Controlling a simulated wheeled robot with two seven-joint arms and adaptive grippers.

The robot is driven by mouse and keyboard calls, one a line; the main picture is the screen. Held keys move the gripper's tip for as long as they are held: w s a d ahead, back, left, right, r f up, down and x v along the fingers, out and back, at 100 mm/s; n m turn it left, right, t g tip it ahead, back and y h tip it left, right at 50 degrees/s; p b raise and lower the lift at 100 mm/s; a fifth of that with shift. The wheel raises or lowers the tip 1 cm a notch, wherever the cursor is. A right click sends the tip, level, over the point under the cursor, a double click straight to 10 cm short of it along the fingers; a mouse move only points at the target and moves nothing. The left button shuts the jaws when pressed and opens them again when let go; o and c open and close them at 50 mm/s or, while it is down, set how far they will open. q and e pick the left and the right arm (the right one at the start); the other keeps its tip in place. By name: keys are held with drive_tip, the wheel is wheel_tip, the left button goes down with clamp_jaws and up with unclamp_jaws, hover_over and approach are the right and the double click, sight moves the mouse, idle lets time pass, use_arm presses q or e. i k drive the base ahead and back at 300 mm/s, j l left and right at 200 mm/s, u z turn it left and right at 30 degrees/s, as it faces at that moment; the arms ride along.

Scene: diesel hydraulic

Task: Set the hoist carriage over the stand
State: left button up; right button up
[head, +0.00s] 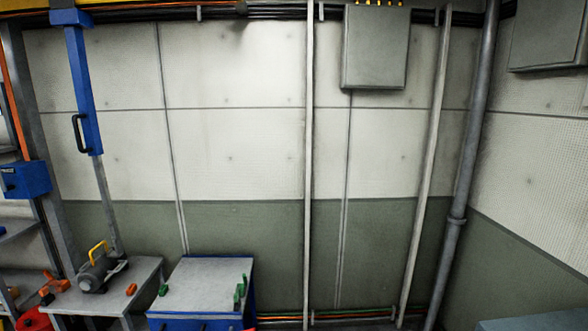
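A blue hoist carriage (85,85) hangs upright at the upper left of the head view, with a black handle (78,133) on its side. A grey bar (107,205) runs down from it and ends just behind a grey motor-like unit with a yellow handle (93,268); I cannot tell whether they touch. To the right is a blue stand with a grey top (208,285) and green pieces (239,292) on its edges. The carriage is left of this stand, not above it. Neither of my grippers is in view.
The grey unit sits on a grey bench (125,290) with orange pieces. A yellow beam (150,12) crosses the top left. A blue box (26,180) is on the left post. Pipes (465,170) line the wall. The floor is mostly hidden.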

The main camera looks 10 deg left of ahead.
sight(64, 15)
drive_tip(key=u, duration=1.7)
